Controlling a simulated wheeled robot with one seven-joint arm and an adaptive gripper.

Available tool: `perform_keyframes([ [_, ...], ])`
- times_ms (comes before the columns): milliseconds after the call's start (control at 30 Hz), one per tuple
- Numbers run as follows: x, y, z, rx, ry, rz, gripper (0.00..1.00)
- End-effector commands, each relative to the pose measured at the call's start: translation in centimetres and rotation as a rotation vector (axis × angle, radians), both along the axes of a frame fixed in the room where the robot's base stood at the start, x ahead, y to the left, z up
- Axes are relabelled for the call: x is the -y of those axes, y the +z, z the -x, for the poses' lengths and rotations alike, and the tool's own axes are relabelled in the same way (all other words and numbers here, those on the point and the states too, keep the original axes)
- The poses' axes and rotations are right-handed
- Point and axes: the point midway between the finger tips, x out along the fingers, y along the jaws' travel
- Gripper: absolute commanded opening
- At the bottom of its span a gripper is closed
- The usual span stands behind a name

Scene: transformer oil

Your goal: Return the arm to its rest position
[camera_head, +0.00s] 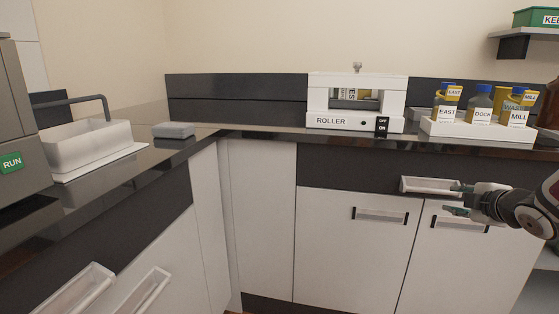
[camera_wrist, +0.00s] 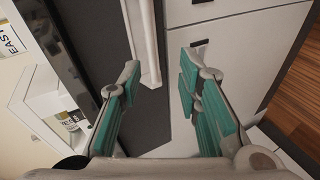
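My gripper (camera_head: 459,199) is at the right of the head view, in front of the cabinet fronts below the counter. Its fingers are apart and nothing is between them. In the wrist view, my gripper (camera_wrist: 158,85) shows two teal-padded fingers spread wide. The white drawer handle (camera_head: 430,186) is close to the fingertips in the head view; whether they touch it cannot be told. The handle (camera_wrist: 143,40) also runs between and beyond the fingers in the wrist view.
A white roller machine (camera_head: 356,122) stands on the dark counter (camera_head: 270,134). A white rack (camera_head: 478,132) of labelled bottles is right of it. At left are a white basin (camera_head: 84,147), a grey box (camera_head: 173,130) and a machine with a RUN button (camera_head: 11,162). Wooden floor (camera_wrist: 302,95) shows at right.

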Motion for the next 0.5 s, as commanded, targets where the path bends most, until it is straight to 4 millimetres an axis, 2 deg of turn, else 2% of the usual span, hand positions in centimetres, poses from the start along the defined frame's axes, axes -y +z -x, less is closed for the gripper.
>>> perform_keyframes([
  [33,-1.4,1.1,0.5,-0.04,-0.062,-0.015,0.31],
  [167,-3.8,2.5,3.6,-0.141,-0.264,-0.102,0.31],
  [267,-6.1,3.4,6.9,-0.202,-0.419,-0.188,0.31],
  [367,-8.7,3.9,11.1,-0.261,-0.569,-0.289,0.31],
  [500,-13.2,3.8,17.9,-0.35,-0.763,-0.451,0.31],
])
